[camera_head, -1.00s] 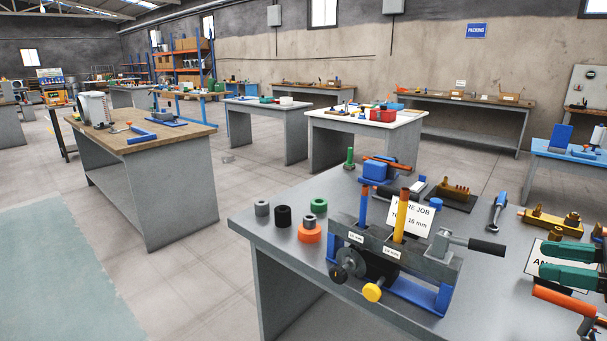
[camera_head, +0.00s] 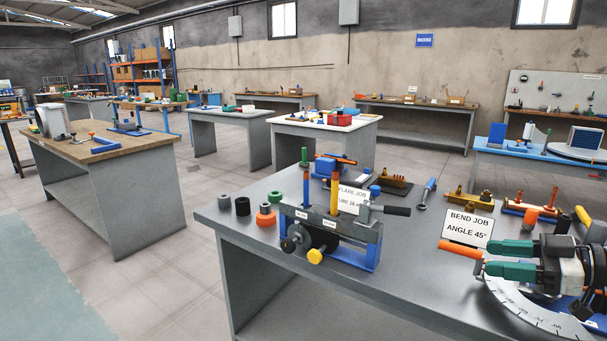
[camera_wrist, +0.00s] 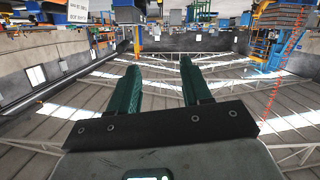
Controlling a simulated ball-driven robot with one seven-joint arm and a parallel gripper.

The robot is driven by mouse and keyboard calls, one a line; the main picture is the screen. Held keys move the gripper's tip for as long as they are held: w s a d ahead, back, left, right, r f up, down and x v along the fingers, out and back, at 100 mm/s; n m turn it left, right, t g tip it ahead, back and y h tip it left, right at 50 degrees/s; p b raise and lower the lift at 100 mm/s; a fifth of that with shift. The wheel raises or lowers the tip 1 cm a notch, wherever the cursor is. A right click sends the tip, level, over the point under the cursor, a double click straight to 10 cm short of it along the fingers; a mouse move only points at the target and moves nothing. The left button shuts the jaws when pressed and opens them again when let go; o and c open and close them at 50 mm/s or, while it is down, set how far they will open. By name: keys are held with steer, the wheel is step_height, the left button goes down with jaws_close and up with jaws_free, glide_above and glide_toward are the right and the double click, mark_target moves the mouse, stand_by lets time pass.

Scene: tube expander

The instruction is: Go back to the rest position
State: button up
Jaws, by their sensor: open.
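My gripper (camera_head: 490,257) is at the right of the head view, with two green fingers pointing left above the grey workbench. In the wrist view my gripper (camera_wrist: 160,65) shows its fingers apart with nothing between them. In the head view the fingertips appear beside an orange rod (camera_head: 461,249) near the bend job card (camera_head: 467,229); I cannot tell whether they touch. The wrist view faces the hall's roof and walls, upside down.
On the grey workbench (camera_head: 300,320) stand a flaring vise (camera_head: 330,235) with upright tubes, several rings (camera_head: 265,215) and a graduated disc (camera_head: 530,318) close below my gripper. A wooden-topped bench (camera_head: 100,150) is left, with open floor (camera_head: 190,265) between.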

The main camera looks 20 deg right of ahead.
steer(key=w+a+f+m+g+h+p, duration=0.1)
steer(key=w+a+f+m+g+p, duration=0.2)
steer(key=a+f, duration=0.8)
steer(key=s+a+f+m+g+h, duration=0.2)
steer(key=s+a+f+m, duration=0.25)
steer(key=a+f, duration=0.5)
steer(key=s+f+m+g+h+p, duration=0.1)
steer(key=s+f+g+h, duration=0.2)
steer(key=s, duration=0.8)
steer(key=s+f+m+g+h+p, duration=0.1)
steer(key=s+f, duration=0.4)
steer(key=s, duration=0.6)
steer(key=shift+a+f+g+h+p, duration=0.15)
steer(key=shift+f+g+h+p, duration=0.25)
steer(key=shift+g+h, duration=0.65)
